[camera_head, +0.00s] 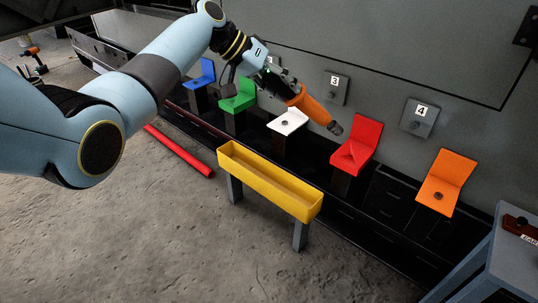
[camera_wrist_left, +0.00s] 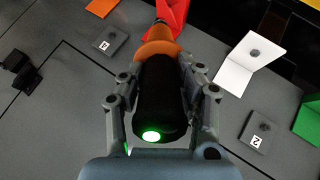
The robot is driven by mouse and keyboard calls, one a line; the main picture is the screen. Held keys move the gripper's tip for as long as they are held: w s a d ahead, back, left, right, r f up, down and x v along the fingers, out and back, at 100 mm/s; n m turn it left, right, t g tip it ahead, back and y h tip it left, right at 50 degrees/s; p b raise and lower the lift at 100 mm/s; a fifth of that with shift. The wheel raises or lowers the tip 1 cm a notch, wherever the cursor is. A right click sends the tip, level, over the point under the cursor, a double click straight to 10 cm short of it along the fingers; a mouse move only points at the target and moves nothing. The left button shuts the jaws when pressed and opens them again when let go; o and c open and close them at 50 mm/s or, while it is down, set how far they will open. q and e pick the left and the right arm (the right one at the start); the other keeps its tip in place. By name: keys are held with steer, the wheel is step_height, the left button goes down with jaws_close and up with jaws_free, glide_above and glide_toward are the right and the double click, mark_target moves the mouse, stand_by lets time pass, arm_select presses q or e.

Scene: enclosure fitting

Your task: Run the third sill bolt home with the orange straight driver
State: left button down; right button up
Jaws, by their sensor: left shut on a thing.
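My left gripper (camera_head: 283,85) is shut on the orange straight driver (camera_head: 314,104), which also shows in the left wrist view (camera_wrist_left: 158,48) with its dark body between the fingers and a green light at its near end. In the head view the driver's dark tip points down to the right, near the red bracket (camera_head: 362,143); I cannot tell whether it touches. The white bracket (camera_head: 290,119) has a dark bolt head on its seat. The orange bracket (camera_head: 446,176) has one too. I see no clear bolt head on the red bracket. My right gripper is out of view.
A blue bracket (camera_head: 203,73) and a green bracket (camera_head: 240,94) stand further left. Wall plates numbered 3 (camera_head: 336,89) and 4 (camera_head: 419,118) are behind. A yellow trough (camera_head: 262,179) stands in front, with a red bar (camera_head: 180,151) on the floor. A grey table (camera_head: 508,250) is at right.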

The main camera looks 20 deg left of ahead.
arm_select(q)
steer(key=s+a+f+n+t+y+b, duration=0.2)
steer(key=s+f+n+t+b, duration=0.5)
steer(key=f+t+b, duration=0.4)
steer(key=w+d+r+t, duration=0.1)
steer(key=w+d, duration=0.1)
steer(key=w, duration=0.5)
steer(key=shift+d+n+b, duration=0.3)
steer(key=shift+d+b, duration=0.05)
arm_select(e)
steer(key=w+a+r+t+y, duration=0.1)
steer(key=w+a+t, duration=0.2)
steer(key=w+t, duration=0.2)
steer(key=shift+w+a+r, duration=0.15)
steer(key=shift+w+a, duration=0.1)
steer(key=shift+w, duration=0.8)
arm_select(q)
steer(key=shift+r, duration=0.2)
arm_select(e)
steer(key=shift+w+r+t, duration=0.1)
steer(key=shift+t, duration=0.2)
